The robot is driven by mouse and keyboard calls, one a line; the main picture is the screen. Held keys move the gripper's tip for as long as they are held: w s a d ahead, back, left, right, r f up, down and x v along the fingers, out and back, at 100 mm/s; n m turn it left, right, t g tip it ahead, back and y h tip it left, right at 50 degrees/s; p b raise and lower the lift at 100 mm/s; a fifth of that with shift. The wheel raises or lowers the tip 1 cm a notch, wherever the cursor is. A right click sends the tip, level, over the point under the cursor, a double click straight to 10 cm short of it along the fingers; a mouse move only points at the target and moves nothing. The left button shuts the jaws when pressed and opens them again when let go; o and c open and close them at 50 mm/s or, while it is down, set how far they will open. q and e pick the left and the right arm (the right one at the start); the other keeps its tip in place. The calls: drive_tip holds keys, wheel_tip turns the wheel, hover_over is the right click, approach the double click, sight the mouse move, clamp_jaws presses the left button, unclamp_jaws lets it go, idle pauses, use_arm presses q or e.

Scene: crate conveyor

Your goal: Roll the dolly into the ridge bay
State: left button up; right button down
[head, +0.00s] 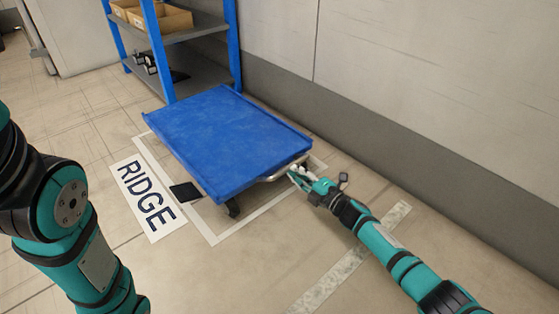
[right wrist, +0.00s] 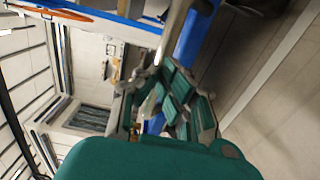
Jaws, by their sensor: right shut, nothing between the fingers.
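The blue dolly (head: 230,140) stands over the white-outlined floor bay (head: 225,237) beside the RIDGE label (head: 133,185). The outline shows along its left, near and right sides; the far side is hidden. One dark wheel (head: 233,209) shows under the near corner, inside the outline. A metal handle (head: 278,175) runs along the dolly's near right edge. My right gripper (head: 294,174) is at the handle's right part, shut with nothing between its fingers; contact is unclear. In the right wrist view, its fingers (right wrist: 165,95) are near the metal bar (right wrist: 178,28). My left gripper is out of view.
A blue-post shelf (head: 232,40) with boxes stands just behind the dolly. A wall (head: 420,150) runs along the right. A black plate (head: 185,192) lies on the floor at the outline's left side. A pale strip (head: 350,262) marks otherwise clear floor in front.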

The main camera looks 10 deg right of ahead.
drive_tip(key=p+v, duration=0.4)
drive_tip(key=v, duration=0.4)
drive_tip(key=shift+s, duration=0.25)
idle(0.7)
drive_tip(key=shift+d, duration=0.1)
